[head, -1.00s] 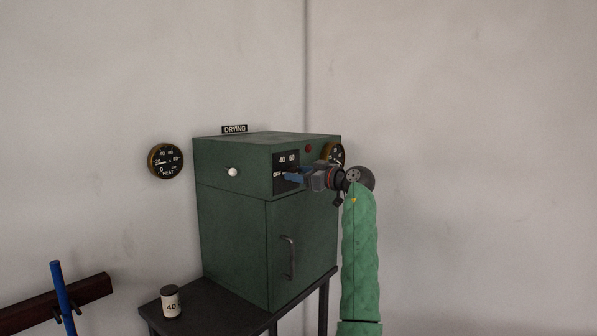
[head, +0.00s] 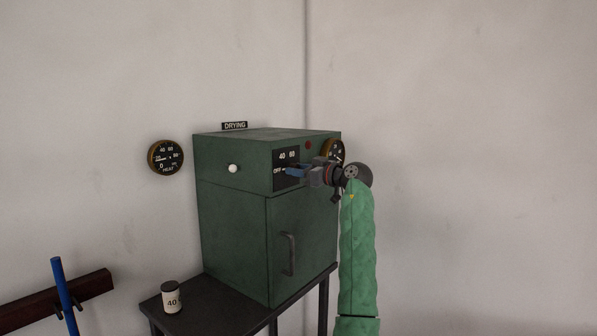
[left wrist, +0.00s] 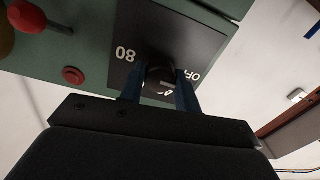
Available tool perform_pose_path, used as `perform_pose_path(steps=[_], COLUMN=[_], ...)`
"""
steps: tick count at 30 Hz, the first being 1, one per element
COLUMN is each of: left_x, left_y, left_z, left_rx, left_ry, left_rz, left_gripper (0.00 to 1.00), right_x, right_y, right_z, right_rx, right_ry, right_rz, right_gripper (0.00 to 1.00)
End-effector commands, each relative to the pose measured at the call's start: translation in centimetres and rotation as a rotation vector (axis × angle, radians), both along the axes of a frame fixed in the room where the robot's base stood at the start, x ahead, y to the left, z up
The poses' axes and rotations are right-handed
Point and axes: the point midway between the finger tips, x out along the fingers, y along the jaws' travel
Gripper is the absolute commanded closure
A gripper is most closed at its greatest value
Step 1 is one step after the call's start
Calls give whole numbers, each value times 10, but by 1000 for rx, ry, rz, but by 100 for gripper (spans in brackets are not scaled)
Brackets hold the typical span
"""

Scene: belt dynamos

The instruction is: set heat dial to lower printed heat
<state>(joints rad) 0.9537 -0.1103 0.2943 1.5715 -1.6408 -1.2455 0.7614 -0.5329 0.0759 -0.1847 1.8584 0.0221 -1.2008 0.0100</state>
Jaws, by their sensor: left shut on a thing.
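The green drying oven (head: 232,212) has a black dial plate (head: 292,155) printed OFF, 40 and 60. The plate also shows in the left wrist view (left wrist: 150,20), with 80 and OFF readable upside down and another number partly covered. My left gripper (head: 292,171) reaches in from the right, its blue fingers shut on the dark heat dial (left wrist: 160,76). A small pale mark shows by the dial; I cannot tell which print it points at. My right gripper is out of view.
A round HEAT gauge (head: 165,158) hangs on the wall left of the oven; another gauge (head: 333,151) is partly hidden behind my arm. The oven has a white knob (head: 233,168), a red button (head: 308,145) and a door handle (head: 289,255). A blue post (head: 64,291) stands lower left.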

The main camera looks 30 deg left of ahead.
Motion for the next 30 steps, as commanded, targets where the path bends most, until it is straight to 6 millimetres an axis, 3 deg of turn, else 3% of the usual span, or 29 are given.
perform_pose_path(steps=[5, 8, 18, 30], left_x=[0, 0, 1, 1], left_y=[0, 1, 0, 0], left_z=[-1, -1, 0, 2], left_rx=[7, 13, 39, 69], left_ry=[81, 153, 465, 844], left_rz=[1, 2, 0, 0], left_gripper=[90, 90, 90, 90], right_x=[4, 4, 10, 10], right_y=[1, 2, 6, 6], right_z=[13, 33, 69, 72], right_rx=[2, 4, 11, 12], right_ry=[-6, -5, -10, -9], right_rz=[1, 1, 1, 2], right_gripper=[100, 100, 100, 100])
